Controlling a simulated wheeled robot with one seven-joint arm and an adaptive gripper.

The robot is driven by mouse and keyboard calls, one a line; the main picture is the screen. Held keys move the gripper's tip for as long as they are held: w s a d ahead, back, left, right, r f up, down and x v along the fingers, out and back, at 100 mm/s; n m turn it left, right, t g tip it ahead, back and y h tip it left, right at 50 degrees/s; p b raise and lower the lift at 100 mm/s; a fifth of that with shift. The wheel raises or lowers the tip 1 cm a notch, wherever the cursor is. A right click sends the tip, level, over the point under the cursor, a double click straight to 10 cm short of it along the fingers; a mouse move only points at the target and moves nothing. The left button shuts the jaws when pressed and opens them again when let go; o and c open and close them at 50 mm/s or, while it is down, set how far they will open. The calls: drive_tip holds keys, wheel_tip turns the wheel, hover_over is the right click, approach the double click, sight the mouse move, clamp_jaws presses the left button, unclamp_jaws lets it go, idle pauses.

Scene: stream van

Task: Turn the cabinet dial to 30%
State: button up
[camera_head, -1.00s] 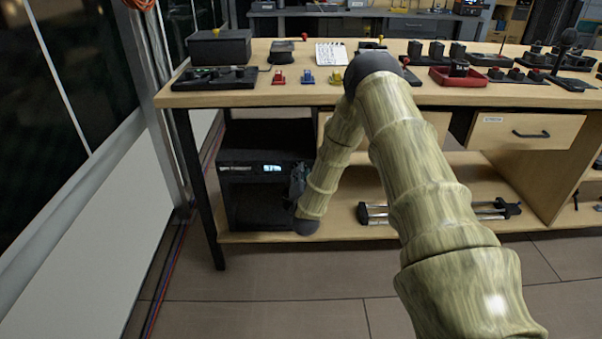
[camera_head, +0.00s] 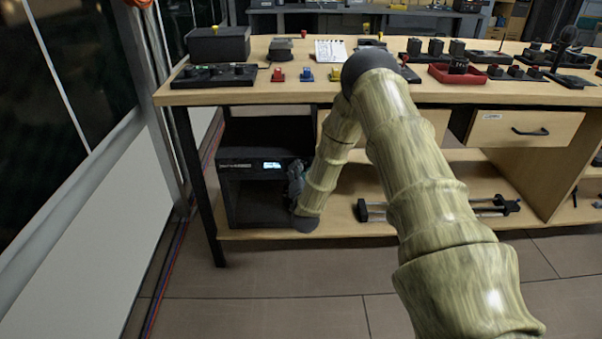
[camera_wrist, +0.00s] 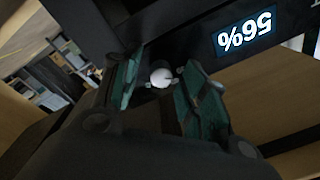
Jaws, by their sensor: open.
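The black cabinet (camera_head: 262,150) stands on the lower shelf at the left end of the bench. Its small lit display (camera_head: 272,165) is too small to read in the head view. In the wrist view the display (camera_wrist: 246,33) is upside down and reads 56%. A round pale dial (camera_wrist: 161,77) sits on the cabinet front beside the display. My gripper (camera_wrist: 158,84) is open, with one finger on each side of the dial; I cannot tell whether they touch it. In the head view my gripper (camera_head: 296,180) is at the cabinet's right front, partly hidden by my arm.
The wooden bench top (camera_head: 300,92) above carries several control boxes and small colored parts. A metal rail device (camera_head: 490,207) lies on the lower shelf to the right. A drawer (camera_head: 525,129) is at the right. A glass wall is close at the left.

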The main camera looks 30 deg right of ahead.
drive_tip(key=shift+s, duration=0.1)
drive_tip(key=v, duration=1.2)
drive_tip(key=s+a+f+n+g+y, duration=0.6)
drive_tip(key=s+a+f+n+y, duration=0.15)
drive_tip(key=s+a+f, duration=0.7)
drive_tip(key=s+a+f+n+g+y, duration=0.1)
drive_tip(key=s+a+f+n+g, duration=0.15)
drive_tip(key=s, duration=0.65)
drive_tip(key=s+a+f+n+g, duration=0.2)
drive_tip(key=s+a+f+g, duration=0.15)
drive_tip(key=s, duration=0.55)
drive_tip(key=s+a+f+n+g+y, duration=0.15)
drive_tip(key=s+g, duration=0.25)
drive_tip(key=s, duration=0.5)
wheel_tip(320, 180, up, 23)
drive_tip(key=p, duration=2.3)
drive_tip(key=shift+s+a+r+n+h+p, duration=0.2)
drive_tip(key=shift+s+a+n+h+p, duration=0.1)
drive_tip(key=shift+s+a+n+h, duration=0.15)
